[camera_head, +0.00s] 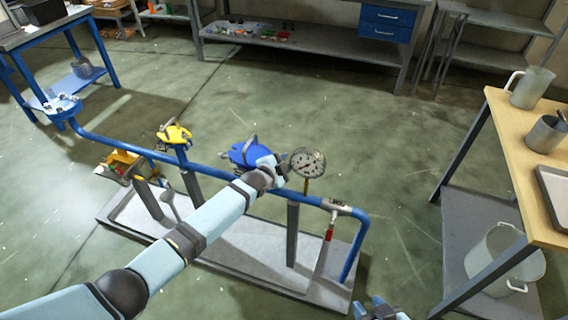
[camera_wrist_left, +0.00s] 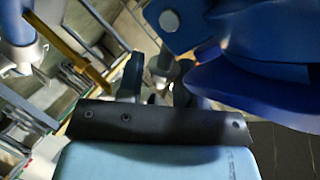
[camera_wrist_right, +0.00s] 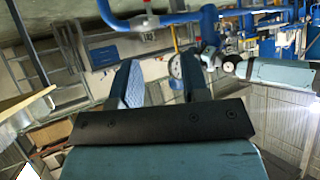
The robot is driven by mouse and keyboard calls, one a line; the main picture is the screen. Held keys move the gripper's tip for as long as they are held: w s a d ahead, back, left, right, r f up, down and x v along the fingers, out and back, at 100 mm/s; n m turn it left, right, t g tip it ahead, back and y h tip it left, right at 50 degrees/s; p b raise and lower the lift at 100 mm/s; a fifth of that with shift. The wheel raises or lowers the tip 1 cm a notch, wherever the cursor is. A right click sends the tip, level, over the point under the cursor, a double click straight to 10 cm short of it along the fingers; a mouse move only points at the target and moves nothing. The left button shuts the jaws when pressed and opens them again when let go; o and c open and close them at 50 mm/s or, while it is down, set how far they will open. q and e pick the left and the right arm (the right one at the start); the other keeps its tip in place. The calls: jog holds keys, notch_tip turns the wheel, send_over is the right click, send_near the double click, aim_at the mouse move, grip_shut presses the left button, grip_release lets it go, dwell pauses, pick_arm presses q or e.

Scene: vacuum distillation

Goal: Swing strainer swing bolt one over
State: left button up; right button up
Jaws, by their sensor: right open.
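The blue strainer (camera_head: 240,153) sits in the blue pipe run, with a grey looped bracket (camera_head: 250,143) over its top. My left gripper (camera_head: 274,171) is right against its right side, between it and the pressure gauge. In the left wrist view, blue strainer parts (camera_wrist_left: 265,85) fill the right side, and a small grey bolt-like part (camera_wrist_left: 160,66) shows at the fingers (camera_wrist_left: 157,84). I cannot tell whether they grip it or which swing bolt it is. My right gripper (camera_head: 376,308) is open and empty, low at the front; its spread fingers show in the right wrist view (camera_wrist_right: 162,82).
The pressure gauge (camera_head: 307,163) stands close right of my left gripper. A yellow valve (camera_head: 174,134) is on the pipe (camera_head: 125,145) to the left, a red-handled valve (camera_head: 331,222) to the right. A wooden-topped table (camera_head: 510,130) with vessels stands at right. The floor behind the pipe is clear.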

pick_arm(q)
jog(key=p+v, duration=0.2)
jog(key=v, duration=1.1)
jog(key=shift+s+a+r, duration=0.15)
jog(key=shift+s+a, duration=0.15)
pick_arm(e)
jog(key=shift+d+r, duration=0.1)
jog(key=shift+r, duration=0.5)
pick_arm(q)
jog(key=shift+o, duration=0.2)
